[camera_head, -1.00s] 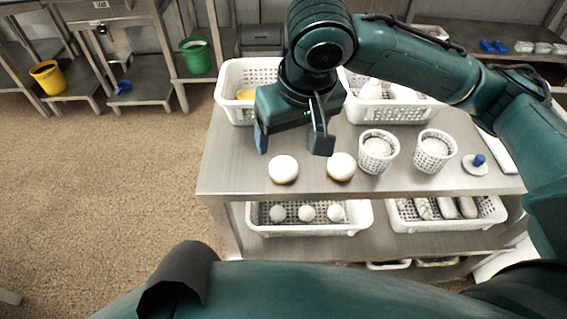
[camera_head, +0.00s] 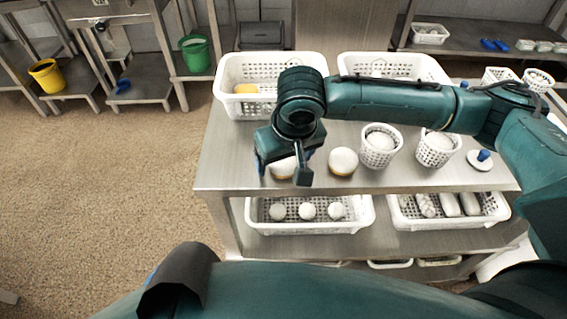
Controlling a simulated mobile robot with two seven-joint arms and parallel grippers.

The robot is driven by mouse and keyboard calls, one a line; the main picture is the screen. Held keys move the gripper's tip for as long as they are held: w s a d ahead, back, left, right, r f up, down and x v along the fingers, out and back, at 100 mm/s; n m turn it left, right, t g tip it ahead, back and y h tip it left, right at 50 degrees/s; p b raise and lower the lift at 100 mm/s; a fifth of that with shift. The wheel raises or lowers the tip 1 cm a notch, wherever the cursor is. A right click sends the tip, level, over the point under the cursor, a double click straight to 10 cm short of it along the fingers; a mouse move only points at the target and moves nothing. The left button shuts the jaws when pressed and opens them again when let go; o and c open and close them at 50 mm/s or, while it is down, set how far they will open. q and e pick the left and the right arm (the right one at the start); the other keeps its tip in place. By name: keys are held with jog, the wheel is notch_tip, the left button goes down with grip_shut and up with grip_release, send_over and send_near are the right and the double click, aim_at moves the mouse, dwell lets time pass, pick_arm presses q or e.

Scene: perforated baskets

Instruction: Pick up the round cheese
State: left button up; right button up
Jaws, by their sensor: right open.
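Two round cheeses with white tops and tan sides stand on the metal table (camera_head: 225,171) near its front edge. The left round cheese (camera_head: 284,168) sits between the fingers of my right gripper (camera_head: 281,172), which is lowered around it from above and partly hides it. The fingers look apart, and I cannot tell whether they touch the cheese. The right round cheese (camera_head: 343,162) stands free just to the right of the gripper. My left gripper is not in view.
Two perforated cups, a near one (camera_head: 380,159) and another (camera_head: 436,160), stand right of the cheeses. White baskets (camera_head: 230,103) stand at the table's back. A lower shelf holds a basket of round balls (camera_head: 262,228) and another basket (camera_head: 470,222). The table's left front is clear.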

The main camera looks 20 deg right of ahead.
jog(key=shift+f, duration=0.2)
jog(key=shift+r, duration=0.1)
jog(key=c, duration=1.2)
